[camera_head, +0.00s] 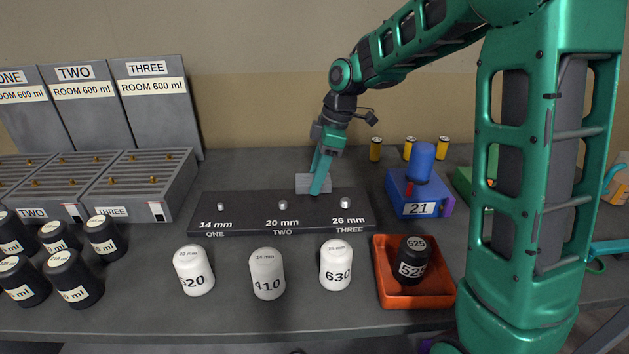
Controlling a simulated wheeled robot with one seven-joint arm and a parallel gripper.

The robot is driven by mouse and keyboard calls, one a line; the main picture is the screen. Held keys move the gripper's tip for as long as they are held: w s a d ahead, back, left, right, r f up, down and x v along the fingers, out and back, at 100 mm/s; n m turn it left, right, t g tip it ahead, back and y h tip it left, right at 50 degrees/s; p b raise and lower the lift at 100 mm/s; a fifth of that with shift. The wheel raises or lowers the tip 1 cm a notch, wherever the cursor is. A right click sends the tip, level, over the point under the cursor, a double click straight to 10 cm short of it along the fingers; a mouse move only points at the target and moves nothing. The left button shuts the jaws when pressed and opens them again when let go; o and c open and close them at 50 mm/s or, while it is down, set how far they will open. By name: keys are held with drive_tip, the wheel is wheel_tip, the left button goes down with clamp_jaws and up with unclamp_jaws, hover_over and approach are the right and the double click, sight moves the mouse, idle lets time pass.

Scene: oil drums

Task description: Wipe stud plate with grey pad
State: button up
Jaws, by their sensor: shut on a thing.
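The stud plate (255,213) is a long dark bar on the table. It carries three short metal studs, labelled 14 mm ONE, 20 mm TWO and 26 mm THREE. My gripper (319,180) points down over the back edge of the plate, between studs TWO and THREE. It is shut on the grey pad (302,184), a light grey block partly hidden by a green finger. The pad is at the plate's back edge; I cannot tell whether it touches the plate.
White drums 520 (193,272), 410 (266,275) and 630 (335,267) stand in front of the plate. An orange tray (386,287) holds black drum 525 (411,262). A blue block labelled 21 (399,190) stands right. Grey racks (150,190) and several black drums (73,275) stand left.

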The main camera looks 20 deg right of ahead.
drive_tip(key=shift+r, duration=2.35)
drive_tip(key=shift+r, duration=0.15)
drive_tip(key=shift+r, duration=1.35)
